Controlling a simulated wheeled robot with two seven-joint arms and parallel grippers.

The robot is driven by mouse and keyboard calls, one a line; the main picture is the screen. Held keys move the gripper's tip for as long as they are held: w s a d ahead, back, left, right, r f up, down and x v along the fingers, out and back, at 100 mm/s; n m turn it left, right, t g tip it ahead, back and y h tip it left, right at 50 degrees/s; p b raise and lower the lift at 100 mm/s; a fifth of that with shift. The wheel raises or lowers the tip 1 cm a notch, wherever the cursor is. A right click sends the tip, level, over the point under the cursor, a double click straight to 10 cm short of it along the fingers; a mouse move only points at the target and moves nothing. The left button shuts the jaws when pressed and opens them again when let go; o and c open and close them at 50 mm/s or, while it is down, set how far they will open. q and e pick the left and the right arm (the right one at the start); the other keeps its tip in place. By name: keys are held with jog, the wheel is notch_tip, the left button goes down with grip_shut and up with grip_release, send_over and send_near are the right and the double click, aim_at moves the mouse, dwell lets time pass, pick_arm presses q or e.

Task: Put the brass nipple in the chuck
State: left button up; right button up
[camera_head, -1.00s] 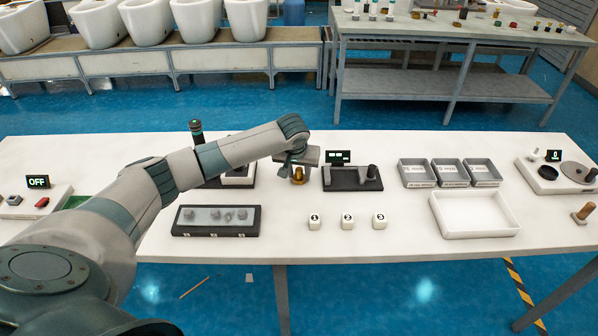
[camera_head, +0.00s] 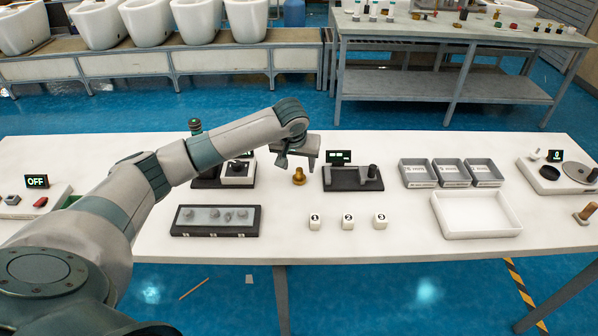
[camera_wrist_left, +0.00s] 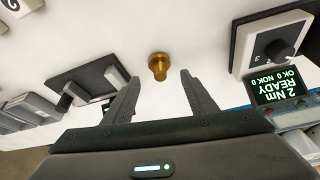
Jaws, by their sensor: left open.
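The brass nipple (camera_head: 299,177) stands upright on the white table. In the left wrist view the brass nipple (camera_wrist_left: 158,67) shows beyond and between the fingertips, apart from both. My left gripper (camera_head: 298,163) is open and empty, above and behind the nipple in the head view; its spread fingers (camera_wrist_left: 158,82) also show in the wrist view. Just right of the nipple is a dark fixture (camera_head: 345,184) with grey upright parts, which may be the chuck. It also shows in the wrist view (camera_wrist_left: 75,85). My right gripper is not in view.
A knob unit (camera_head: 237,180) stands left of the nipple; its display (camera_wrist_left: 278,88) reads 2 Nm READY. A dark tray with grey parts (camera_head: 216,232) and numbered white blocks (camera_head: 348,222) lie nearer. Grey bins (camera_head: 418,184) and a white tray (camera_head: 468,233) are to the right.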

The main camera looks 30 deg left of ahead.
pick_arm(q)
jog(key=a+b+v, duration=0.1)
jog(key=v, duration=0.5)
jog(key=shift+s+d+r, duration=0.2)
jog(key=shift+d+r, duration=0.2)
jog(key=shift+d, duration=0.15)
jog(key=shift+c, duration=0.3)
